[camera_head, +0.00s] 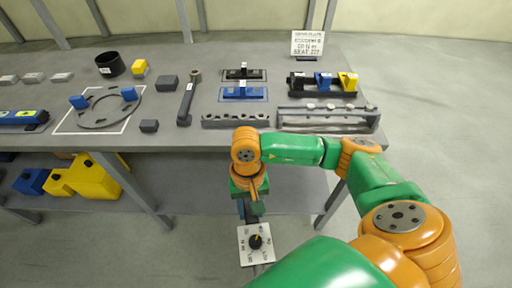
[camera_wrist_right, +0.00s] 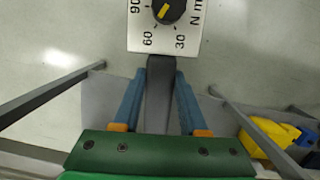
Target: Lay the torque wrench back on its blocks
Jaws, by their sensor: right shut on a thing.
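The torque wrench has a white dial plate (camera_head: 256,244) with a yellow-marked black knob. My right gripper (camera_head: 248,208) is shut on its dark grey bar (camera_wrist_right: 159,95), in front of the table's front edge, off the table. In the right wrist view, the bar runs between two blue fingers, and the dial plate (camera_wrist_right: 165,25) lies beyond the fingertips. The wrench's far end is out of view. Two small dark grey blocks, one farther back (camera_head: 168,82) and one nearer (camera_head: 149,126), sit on the table; I cannot tell whether they are the wrench's. My left gripper is not in view.
A dark ring-ended wrench (camera_head: 187,100) lies on the table (camera_head: 190,140). Right of it are blue and black fixtures, a notched grey rail (camera_head: 236,120) and an open grey tray (camera_head: 330,117). A ring plate (camera_head: 103,107) lies left.

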